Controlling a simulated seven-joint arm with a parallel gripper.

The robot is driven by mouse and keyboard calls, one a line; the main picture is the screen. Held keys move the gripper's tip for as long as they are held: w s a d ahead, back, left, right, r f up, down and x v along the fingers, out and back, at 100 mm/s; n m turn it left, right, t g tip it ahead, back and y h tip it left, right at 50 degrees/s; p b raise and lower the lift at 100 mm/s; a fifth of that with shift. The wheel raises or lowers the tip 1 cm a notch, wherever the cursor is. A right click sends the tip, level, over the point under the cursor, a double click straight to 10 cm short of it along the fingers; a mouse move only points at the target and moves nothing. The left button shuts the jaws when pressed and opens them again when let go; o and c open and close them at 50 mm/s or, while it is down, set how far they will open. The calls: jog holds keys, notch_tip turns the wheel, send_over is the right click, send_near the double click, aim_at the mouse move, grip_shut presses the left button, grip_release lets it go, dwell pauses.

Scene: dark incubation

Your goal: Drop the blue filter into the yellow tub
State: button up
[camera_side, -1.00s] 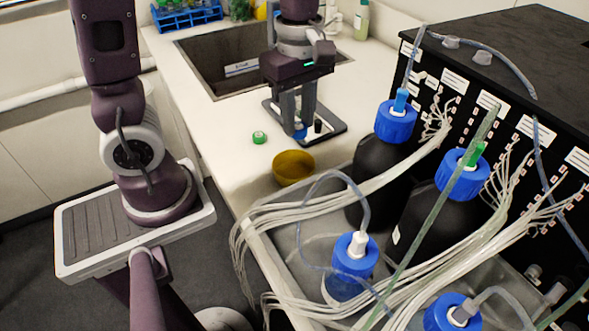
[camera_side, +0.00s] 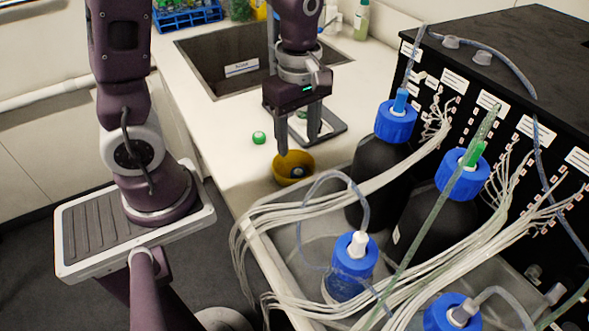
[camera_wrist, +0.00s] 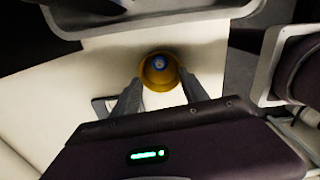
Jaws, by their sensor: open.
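The yellow tub (camera_side: 281,168) stands on the white bench, and it also shows in the wrist view (camera_wrist: 148,80). The blue filter (camera_side: 297,172) appears inside the tub, small and dark with a blue part. In the wrist view the blue filter (camera_wrist: 159,62) shows within the tub's rim. My gripper (camera_side: 298,147) is above and just behind the tub, fingers pointing down, open and empty. In the wrist view its fingers (camera_wrist: 160,85) are apart, on either side of the tub's near edge.
A grey stand (camera_side: 327,127) lies behind my gripper. A green-capped item (camera_side: 259,138) sits left of the tub. A sink (camera_side: 225,70) is farther back. Dark bottles with blue caps (camera_side: 395,122), pale tubing (camera_side: 300,212) and a black box (camera_side: 500,60) crowd the right.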

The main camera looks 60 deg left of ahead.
notch_tip(320, 180, up, 7)
dwell(0.3)
jog(key=shift+r, duration=0.1)
jog(key=s+d+r+m+t, duration=0.1)
jog(key=s+r+m+t, duration=0.1)
jog(key=s+m, duration=0.3)
jog(key=s+d+r+m+t, duration=0.1)
jog(key=s+r+m+t, duration=0.2)
jog(key=m, duration=1.1)
jog(key=s+r, duration=0.1)
jog(key=s, duration=0.2)
jog(key=shift+s+d+t, duration=0.2)
jog(key=shift+s+t, duration=0.1)
